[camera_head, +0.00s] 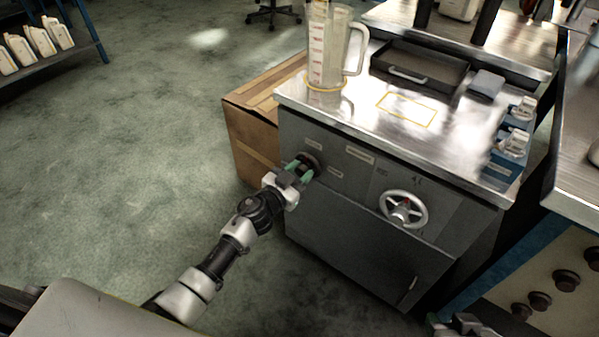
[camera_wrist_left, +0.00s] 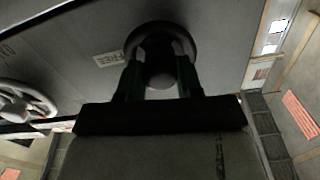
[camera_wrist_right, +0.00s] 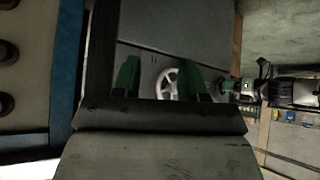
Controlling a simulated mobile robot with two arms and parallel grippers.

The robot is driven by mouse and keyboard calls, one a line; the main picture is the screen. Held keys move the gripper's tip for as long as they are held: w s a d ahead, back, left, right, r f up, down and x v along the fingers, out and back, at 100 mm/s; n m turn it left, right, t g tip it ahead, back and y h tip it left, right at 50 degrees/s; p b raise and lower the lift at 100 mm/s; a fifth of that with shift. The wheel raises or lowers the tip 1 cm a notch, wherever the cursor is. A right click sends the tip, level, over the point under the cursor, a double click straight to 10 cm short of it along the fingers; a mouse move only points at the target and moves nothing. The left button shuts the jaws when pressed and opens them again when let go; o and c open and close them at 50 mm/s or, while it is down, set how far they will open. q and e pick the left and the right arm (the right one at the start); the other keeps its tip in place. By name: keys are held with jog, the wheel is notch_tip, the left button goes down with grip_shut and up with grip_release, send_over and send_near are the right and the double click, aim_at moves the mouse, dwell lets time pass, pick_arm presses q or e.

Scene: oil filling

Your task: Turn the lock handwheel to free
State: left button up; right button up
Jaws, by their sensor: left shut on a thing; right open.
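The lock handwheel is a small dark round knob (camera_head: 313,160) on the left part of the grey cabinet's front. In the left wrist view its dark rim (camera_wrist_left: 160,30) is straight ahead, beside a small white label reading FREE (camera_wrist_left: 108,59). My left gripper (camera_head: 300,170) is shut on this knob, with its green fingers (camera_wrist_left: 160,72) on either side of it. The fingers partly hide the knob. My right gripper (camera_wrist_right: 160,68) is open and empty, facing the cabinet front from a distance. It shows only partly at the head view's bottom edge.
A clear measuring jug (camera_head: 330,50) and a dark tray (camera_head: 418,72) stand on the metal top. A cardboard box (camera_head: 252,138) is at the cabinet's left. The floor at left is open.

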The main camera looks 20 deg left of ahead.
pick_arm(q)
jog(key=shift+m, duration=0.3)
pick_arm(e)
jog(key=shift+s, duration=0.15)
pick_arm(q)
jog(key=m, duration=0.3)
jog(key=shift+m, duration=0.4)
jog(key=m, duration=0.2)
jog(key=shift+f+m, duration=0.1)
jog(key=shift+m, duration=2.1)
jog(key=m, duration=0.2)
jog(key=shift+f+m, duration=0.1)
jog(key=shift+m, duration=0.2)
jog(key=shift+m+b, duration=0.6)
jog(key=shift+m, duration=1.6)
pick_arm(e)
jog(key=shift+w+a+r+t+y, duration=0.25)
jog(key=shift+w+r+t, duration=0.3)
jog(key=shift+w+t, duration=0.3)
jog(key=shift+w+a+r+t+y, duration=0.15)
jog(key=shift+w+a+r+t, duration=0.2)
jog(key=shift+w+r+t, duration=0.4)
jog(key=shift+w+f, duration=0.2)
